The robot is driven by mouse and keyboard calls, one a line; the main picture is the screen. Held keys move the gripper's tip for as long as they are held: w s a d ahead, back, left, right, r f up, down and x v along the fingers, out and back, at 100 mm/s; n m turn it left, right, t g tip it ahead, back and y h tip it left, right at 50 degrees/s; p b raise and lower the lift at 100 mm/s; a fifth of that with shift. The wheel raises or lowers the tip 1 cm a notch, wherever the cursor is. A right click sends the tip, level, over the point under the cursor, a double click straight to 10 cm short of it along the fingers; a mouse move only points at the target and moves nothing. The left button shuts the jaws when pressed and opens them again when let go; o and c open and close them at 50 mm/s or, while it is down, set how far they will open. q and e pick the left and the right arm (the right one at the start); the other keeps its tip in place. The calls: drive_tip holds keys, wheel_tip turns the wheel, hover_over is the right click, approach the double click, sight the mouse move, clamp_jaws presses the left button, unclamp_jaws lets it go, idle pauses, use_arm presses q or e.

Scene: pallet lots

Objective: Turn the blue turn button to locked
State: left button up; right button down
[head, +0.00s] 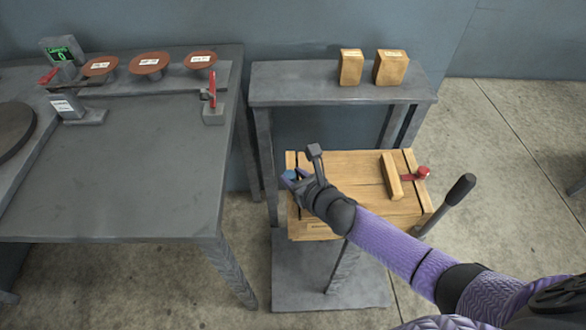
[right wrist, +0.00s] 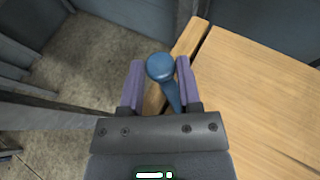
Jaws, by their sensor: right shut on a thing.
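The blue turn button (head: 289,174) is at the left edge of the wooden board (head: 350,165), mostly hidden by my gripper in the head view. In the right wrist view its round blue head (right wrist: 160,67) and tapering blue arm show beside a dark gap in the wood. My right gripper (head: 297,181) is shut on it, with one purple finger on each side of the head. Whether the button stands at locked cannot be read here. My left gripper is not in view.
A red turn button (head: 423,173) is at the board's right side. A black-handled lever (head: 460,190) rises at its right. Two wooden blocks (head: 350,67) stand on the grey shelf (head: 300,90) behind. A grey table (head: 140,170) with several brown discs is at the left.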

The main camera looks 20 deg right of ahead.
drive_tip(key=shift+w+d+n+g+y, duration=0.1)
drive_tip(key=shift+d+n+g+y, duration=0.1)
drive_tip(key=shift+n+y, duration=0.25)
drive_tip(key=shift+d+n+g+y, duration=0.1)
drive_tip(key=shift+n+g+y, duration=0.1)
drive_tip(key=shift+n+y, duration=0.25)
drive_tip(key=shift+f+n+g+y, duration=0.1)
drive_tip(key=shift+n+g+y, duration=0.3)
drive_tip(key=shift+n+y, duration=0.45)
drive_tip(key=shift+w+d+f+n+g+y+b, duration=0.1)
drive_tip(key=shift+n+g+y+b, duration=0.7)
drive_tip(key=shift+n+y, duration=0.15)
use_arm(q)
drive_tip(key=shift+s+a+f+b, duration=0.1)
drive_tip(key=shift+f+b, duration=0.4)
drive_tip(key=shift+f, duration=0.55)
use_arm(e)
drive_tip(key=shift+n+g+y, duration=0.5)
drive_tip(key=shift+n+g, duration=0.1)
drive_tip(key=shift+n, duration=0.1)
drive_tip(key=shift+w, duration=0.1)
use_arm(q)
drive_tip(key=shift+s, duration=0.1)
use_arm(e)
drive_tip(key=shift+r, duration=0.2)
